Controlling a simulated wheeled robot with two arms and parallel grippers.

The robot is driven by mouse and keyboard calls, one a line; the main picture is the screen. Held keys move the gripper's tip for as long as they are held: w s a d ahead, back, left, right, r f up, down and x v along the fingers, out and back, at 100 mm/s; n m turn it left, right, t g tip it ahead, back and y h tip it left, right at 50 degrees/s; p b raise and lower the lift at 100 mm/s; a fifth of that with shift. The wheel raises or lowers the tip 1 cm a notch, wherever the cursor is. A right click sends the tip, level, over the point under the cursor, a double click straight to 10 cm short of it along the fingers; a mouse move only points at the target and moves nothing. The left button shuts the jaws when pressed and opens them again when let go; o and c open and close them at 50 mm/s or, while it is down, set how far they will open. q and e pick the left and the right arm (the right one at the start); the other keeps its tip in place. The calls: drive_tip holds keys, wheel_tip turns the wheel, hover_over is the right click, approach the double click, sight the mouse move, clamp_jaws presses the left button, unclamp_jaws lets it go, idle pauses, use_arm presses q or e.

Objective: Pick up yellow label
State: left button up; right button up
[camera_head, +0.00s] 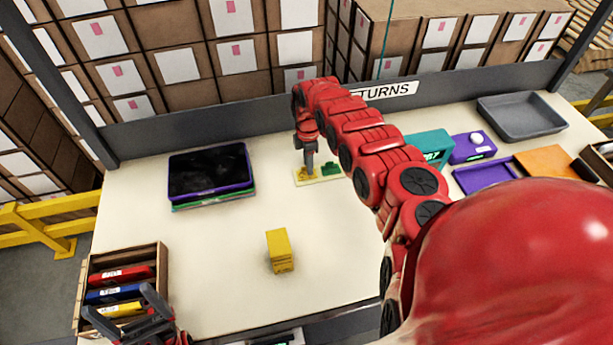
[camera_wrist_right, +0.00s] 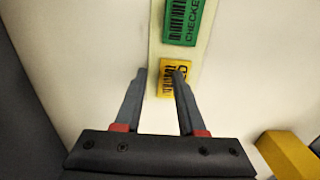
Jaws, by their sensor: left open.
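The yellow label (camera_wrist_right: 168,77) carries a black barcode and lies on a pale strip beside a green label (camera_wrist_right: 181,22) reading "CHECKE". In the head view the yellow label (camera_head: 305,173) is partly behind my right gripper (camera_head: 310,165), which points down over it. In the right wrist view my right gripper (camera_wrist_right: 161,72) is open. Its right fingertip overlaps the yellow label and its left fingertip is off the label's left side; contact cannot be told. My left gripper (camera_head: 119,301) is open and empty at the lower left, by the wooden box.
A wooden box (camera_head: 163,265) holds red, blue and yellow items. A yellow block (camera_head: 279,250) stands mid-table; stacked trays (camera_head: 208,172) lie behind left. Teal (camera_head: 430,146) and purple (camera_head: 472,148) boxes and a grey bin (camera_head: 520,115) are at right. The table's middle is mostly clear.

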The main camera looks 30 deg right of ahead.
clamp_jaws()
drive_tip(key=shift+r, duration=0.15)
